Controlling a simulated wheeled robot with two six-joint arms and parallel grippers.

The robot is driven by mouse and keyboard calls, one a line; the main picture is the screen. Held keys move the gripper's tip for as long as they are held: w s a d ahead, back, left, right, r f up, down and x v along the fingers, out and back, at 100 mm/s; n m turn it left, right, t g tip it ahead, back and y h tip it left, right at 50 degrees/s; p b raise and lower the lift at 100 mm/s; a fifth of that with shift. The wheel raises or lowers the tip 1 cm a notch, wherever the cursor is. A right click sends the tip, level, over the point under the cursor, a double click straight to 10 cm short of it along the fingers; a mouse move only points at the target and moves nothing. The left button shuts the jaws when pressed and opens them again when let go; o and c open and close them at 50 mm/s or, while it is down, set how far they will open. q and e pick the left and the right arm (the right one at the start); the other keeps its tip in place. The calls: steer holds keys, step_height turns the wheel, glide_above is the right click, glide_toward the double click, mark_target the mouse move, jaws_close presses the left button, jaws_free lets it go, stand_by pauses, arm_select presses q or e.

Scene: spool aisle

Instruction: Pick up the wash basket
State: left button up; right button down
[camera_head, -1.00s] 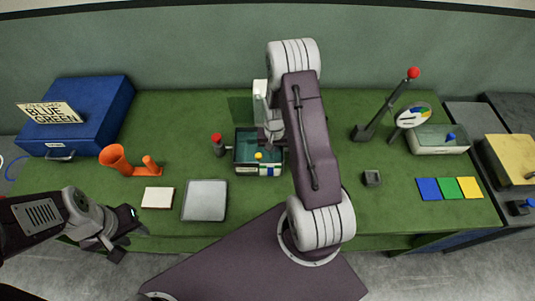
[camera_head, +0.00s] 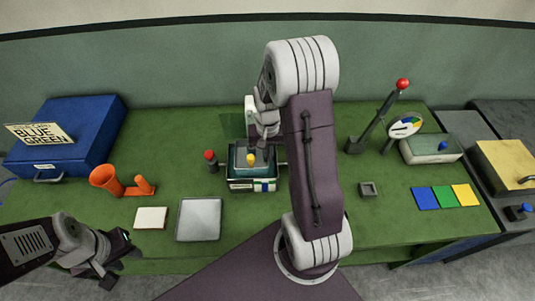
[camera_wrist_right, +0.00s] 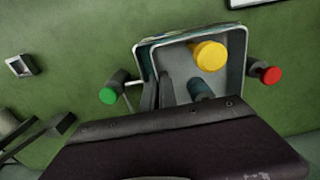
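The wash basket (camera_head: 242,157) appears as a pale grey-blue tray at the teal-rimmed box (camera_head: 240,187) in the middle of the table. A yellow knob (camera_head: 251,160) shows over it. In the wrist view the basket's pale inside (camera_wrist_right: 180,58) shows with the yellow knob (camera_wrist_right: 208,55) and a dark teal peg. My right gripper (camera_head: 264,152) points down at the basket. Its dark fingers (camera_wrist_right: 158,93) are close together at one side of the tray; their grip is unclear. My left gripper (camera_head: 118,260) is open and empty at the table's front left.
A red knob (camera_head: 210,156) and a green knob (camera_wrist_right: 113,92) flank the box. A grey tray (camera_head: 199,220), white block (camera_head: 151,217) and orange holder (camera_head: 110,181) lie to the left. A red-topped lever (camera_head: 380,113) and small grey socket (camera_head: 369,189) stand right.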

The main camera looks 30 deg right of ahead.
steer(key=s+a+b, duration=0.9)
steer(key=s+b, duration=0.1)
steer(key=s, duration=0.5)
steer(key=shift+s+a, duration=0.15)
steer(key=shift+a, duration=0.05)
